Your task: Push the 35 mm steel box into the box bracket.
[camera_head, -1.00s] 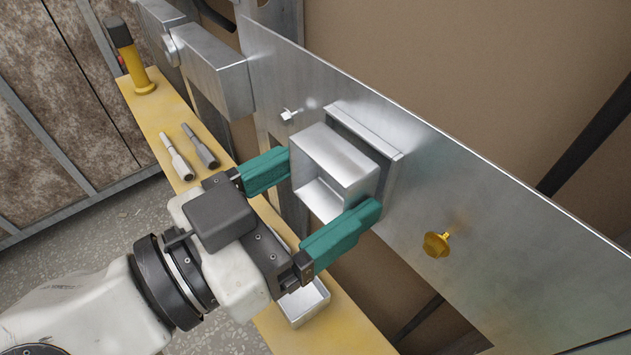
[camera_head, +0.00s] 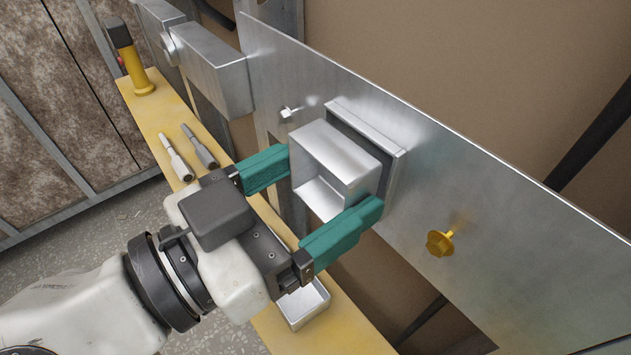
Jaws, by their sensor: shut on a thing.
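The steel box (camera_head: 339,150) is a bright, open-fronted square box in the middle of the camera_head view. My gripper (camera_head: 316,192) is shut on it, with one teal finger at its left side and one at its right. The box bracket (camera_head: 395,158) is a square metal frame on the upright steel plate, right behind the box. The box's back end is at the bracket's opening and most of its length stands out in front. How deep it sits inside is hidden.
A yellow shelf (camera_head: 170,118) runs below the plate. On it are a yellow-and-black tool (camera_head: 136,62), two small grey tools (camera_head: 187,155) and another open metal box (camera_head: 305,305). A brass knob (camera_head: 439,243) and a small silver fastener (camera_head: 288,112) stick out from the plate.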

